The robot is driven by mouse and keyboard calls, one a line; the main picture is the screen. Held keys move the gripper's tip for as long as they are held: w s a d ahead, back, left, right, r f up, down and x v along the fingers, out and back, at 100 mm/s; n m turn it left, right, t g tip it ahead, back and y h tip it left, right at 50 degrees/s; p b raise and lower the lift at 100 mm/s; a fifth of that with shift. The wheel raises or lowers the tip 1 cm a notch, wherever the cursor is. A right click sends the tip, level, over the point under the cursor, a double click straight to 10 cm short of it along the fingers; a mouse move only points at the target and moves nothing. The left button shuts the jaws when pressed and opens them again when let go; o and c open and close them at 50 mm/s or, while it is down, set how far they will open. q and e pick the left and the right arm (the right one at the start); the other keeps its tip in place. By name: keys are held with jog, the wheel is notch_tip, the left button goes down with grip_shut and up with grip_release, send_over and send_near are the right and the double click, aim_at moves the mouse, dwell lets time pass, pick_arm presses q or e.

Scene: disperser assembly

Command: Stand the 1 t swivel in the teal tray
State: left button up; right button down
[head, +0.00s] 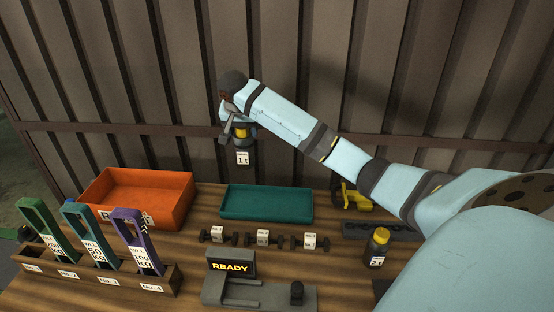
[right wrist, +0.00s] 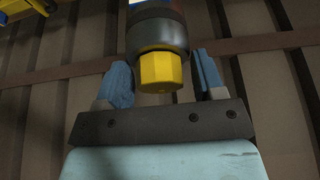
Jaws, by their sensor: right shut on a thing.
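The 1 t swivel (head: 242,157), a dark cylinder with a yellow top and a white "1 t" label, hangs upright in my right gripper (head: 234,124). It is in the air behind and above the teal tray, toward its left end. In the right wrist view the swivel's yellow hex top (right wrist: 161,71) and dark collar sit between the two fingers of my right gripper (right wrist: 163,82). The teal tray (head: 267,216) lies on the bench and looks empty. My left gripper is not in view.
An orange bin (head: 135,181) stands left of the tray. Tall link tags stand in a wooden rack (head: 95,275). A yellow-topped "2 t" swivel (head: 377,247) stands right.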

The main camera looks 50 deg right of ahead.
aim_at(244, 150)
jog(key=shift+s+f, duration=0.1)
jog(key=shift+f, duration=0.05)
notch_tip(244, 150, down, 20)
jog(key=p, duration=0.1)
jog(key=shift+r+p, duration=0.2)
jog(key=shift+p, duration=0.15)
jog(key=shift+f, duration=0.1)
jog(key=shift+c, duration=1.1)
grip_release()
jog(key=v, duration=1.2)
jog(key=shift+b, duration=0.35)
